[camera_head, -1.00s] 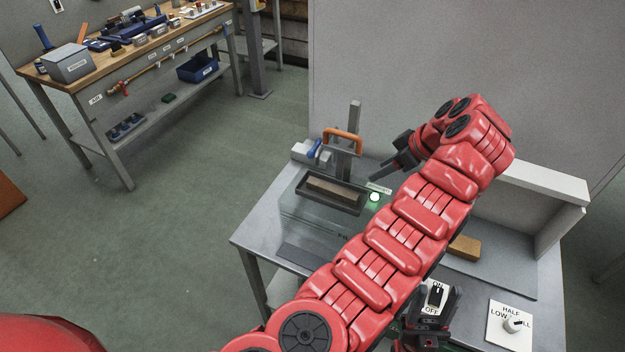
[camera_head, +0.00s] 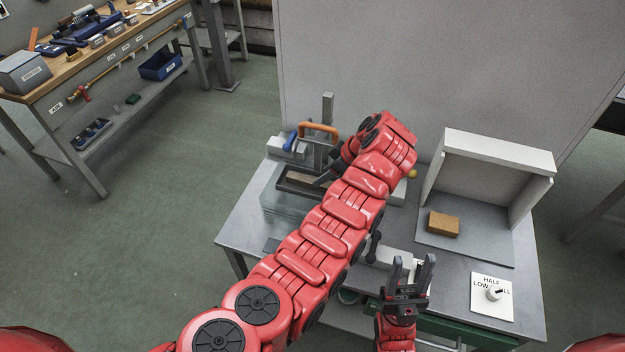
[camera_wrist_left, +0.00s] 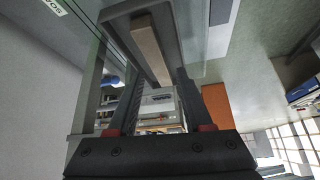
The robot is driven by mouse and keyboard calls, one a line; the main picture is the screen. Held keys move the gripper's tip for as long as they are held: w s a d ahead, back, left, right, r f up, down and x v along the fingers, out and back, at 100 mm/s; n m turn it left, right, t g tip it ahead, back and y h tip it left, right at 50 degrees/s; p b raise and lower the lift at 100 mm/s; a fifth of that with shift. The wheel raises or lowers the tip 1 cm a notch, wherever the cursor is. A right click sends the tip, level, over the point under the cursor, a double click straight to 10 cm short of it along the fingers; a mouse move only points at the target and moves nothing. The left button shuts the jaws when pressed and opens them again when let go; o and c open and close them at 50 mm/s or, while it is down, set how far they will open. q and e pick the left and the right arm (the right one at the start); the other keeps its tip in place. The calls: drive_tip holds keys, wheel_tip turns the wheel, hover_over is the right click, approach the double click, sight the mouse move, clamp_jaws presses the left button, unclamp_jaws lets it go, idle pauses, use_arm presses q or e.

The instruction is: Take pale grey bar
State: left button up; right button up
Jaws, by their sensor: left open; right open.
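The pale grey bar (camera_head: 298,174) lies in a dark shallow tray (camera_head: 286,186) on a glass-sided stand at the table's left. In the left wrist view the bar (camera_wrist_left: 150,50) runs lengthwise in the tray, just beyond and between the fingertips. My left gripper (camera_head: 322,178) is open at the right end of the tray, and its wrist and arm hide part of that area. My right gripper (camera_head: 412,260) is open and empty over the table's front edge, fingers pointing up.
An orange handle (camera_head: 318,128) and a blue-handled part (camera_head: 291,141) stand behind the tray. A grey panel stands behind the table.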

sight(292, 177)
use_arm(q)
drive_tip(key=p+x, duration=0.2)
drive_tip(key=x, duration=0.1)
drive_tip(key=shift+w+a+f+p, duration=0.1)
drive_tip(key=shift+w+a+p, duration=0.05)
drive_tip(key=shift+w+p, duration=0.15)
drive_tip(key=shift+x, duration=1)
drive_tip(key=shift+f, duration=0.1)
clamp_jaws()
